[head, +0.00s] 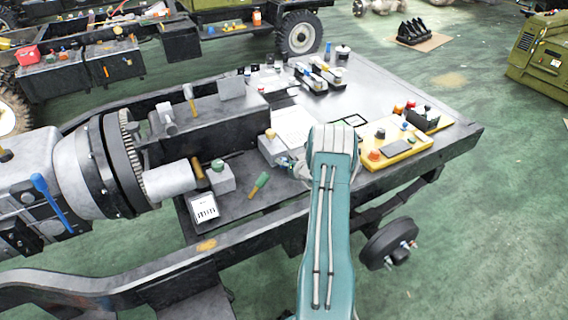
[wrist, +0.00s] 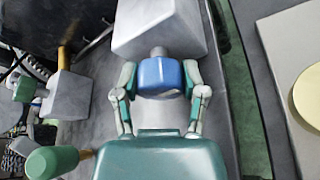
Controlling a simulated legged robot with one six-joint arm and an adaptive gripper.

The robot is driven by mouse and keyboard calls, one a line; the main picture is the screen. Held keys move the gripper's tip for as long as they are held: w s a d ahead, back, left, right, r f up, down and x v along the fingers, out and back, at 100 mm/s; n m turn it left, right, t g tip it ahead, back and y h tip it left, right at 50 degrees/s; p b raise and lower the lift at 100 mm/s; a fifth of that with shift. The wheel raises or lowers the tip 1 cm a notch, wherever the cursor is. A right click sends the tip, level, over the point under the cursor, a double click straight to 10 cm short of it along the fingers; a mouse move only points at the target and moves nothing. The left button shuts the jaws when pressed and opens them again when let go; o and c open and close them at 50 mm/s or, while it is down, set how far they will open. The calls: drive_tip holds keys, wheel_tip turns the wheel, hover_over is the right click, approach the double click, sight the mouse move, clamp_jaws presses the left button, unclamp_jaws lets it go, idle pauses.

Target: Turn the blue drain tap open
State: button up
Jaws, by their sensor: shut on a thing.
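The blue drain tap (wrist: 160,73) shows in the wrist view, on a short grey stem in front of a pale grey block (wrist: 160,28). My gripper (wrist: 160,82) has one finger on each side of the tap and is shut on it. The tap looks about level across the wrist view. In the head view my green arm reaches over the bench, and its end hides most of the tap and gripper.
A green handle (wrist: 52,161) and another pale block (wrist: 67,95) lie left of the gripper in the wrist view. The head view shows a green-handled tool (head: 261,182), a yellow control box (head: 400,151) and several small items on the bench.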

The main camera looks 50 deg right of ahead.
drive_tip(key=n+g+h, duration=0.1)
drive_tip(key=n, duration=0.1)
drive_tip(key=n+h, duration=0.2)
drive_tip(key=shift+s+a+f+n+g, duration=0.1)
drive_tip(key=shift+a+f+n+g, duration=0.05)
drive_tip(key=shift+n+g, duration=0.25)
drive_tip(key=shift+n+h, duration=1)
drive_tip(key=shift+n, duration=0.2)
drive_tip(key=shift+n+h, duration=0.7)
drive_tip(key=shift+n, duration=0.4)
drive_tip(key=shift+f, duration=0.1)
drive_tip(key=o, duration=0.9)
drive_tip(key=shift+c, duration=0.2)
drive_tip(key=v, duration=1.2)
